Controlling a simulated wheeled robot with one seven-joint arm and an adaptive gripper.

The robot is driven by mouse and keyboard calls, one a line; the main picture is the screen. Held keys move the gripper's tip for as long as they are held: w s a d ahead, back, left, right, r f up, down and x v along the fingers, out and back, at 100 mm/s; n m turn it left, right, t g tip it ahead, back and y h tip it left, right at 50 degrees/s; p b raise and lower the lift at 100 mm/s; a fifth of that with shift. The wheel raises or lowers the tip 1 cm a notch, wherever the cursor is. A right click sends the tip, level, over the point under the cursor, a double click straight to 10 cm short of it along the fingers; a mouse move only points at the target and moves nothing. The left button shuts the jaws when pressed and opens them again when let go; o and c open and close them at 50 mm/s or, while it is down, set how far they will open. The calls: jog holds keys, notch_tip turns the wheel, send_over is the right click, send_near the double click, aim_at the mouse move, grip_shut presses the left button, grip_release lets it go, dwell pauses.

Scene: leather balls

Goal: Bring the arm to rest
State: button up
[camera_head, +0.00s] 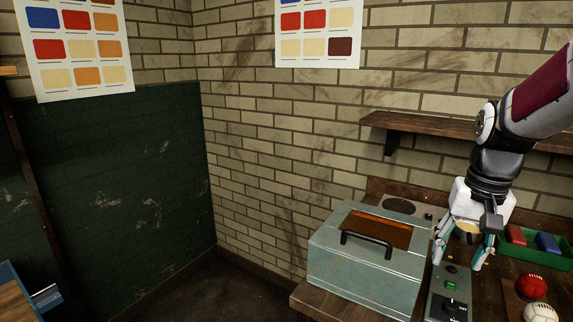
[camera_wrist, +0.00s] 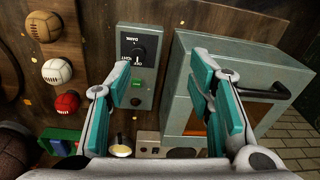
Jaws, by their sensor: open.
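My gripper (camera_head: 459,262) points down over the right part of the wooden bench, its two teal-padded fingers spread apart. In the wrist view my gripper (camera_wrist: 165,85) shows nothing between its pads. In the head view it hangs above the control panel (camera_head: 449,291), just right of the grey-green metal box (camera_head: 365,262). The wrist view shows the panel (camera_wrist: 138,68) with a black knob, and the box (camera_wrist: 235,55) behind the right finger. The arm comes in from the upper right. Whether the fingers touch anything below is hard to tell.
A red ball (camera_head: 531,287) and a white ball (camera_head: 540,312) lie at the bench's right; a brown ball (camera_wrist: 43,26) shows in the wrist view. A green tray (camera_head: 535,262) holds red and blue blocks. A wooden shelf (camera_head: 445,126) is close behind the arm. Open floor lies left.

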jog(key=s+a+r+n+t, duration=0.1)
jog(key=s+a+r+n, duration=0.1)
jog(key=s+a, duration=0.4)
jog(key=s+a+r+n+t+p, duration=0.1)
jog(key=s+a+r+n+t, duration=0.1)
jog(key=s+a, duration=0.5)
jog(key=s+n, duration=0.1)
jog(key=s, duration=0.4)
jog(key=shift+s+a+r, duration=0.2)
jog(key=shift+s+r, duration=0.05)
jog(key=shift+s, duration=0.15)
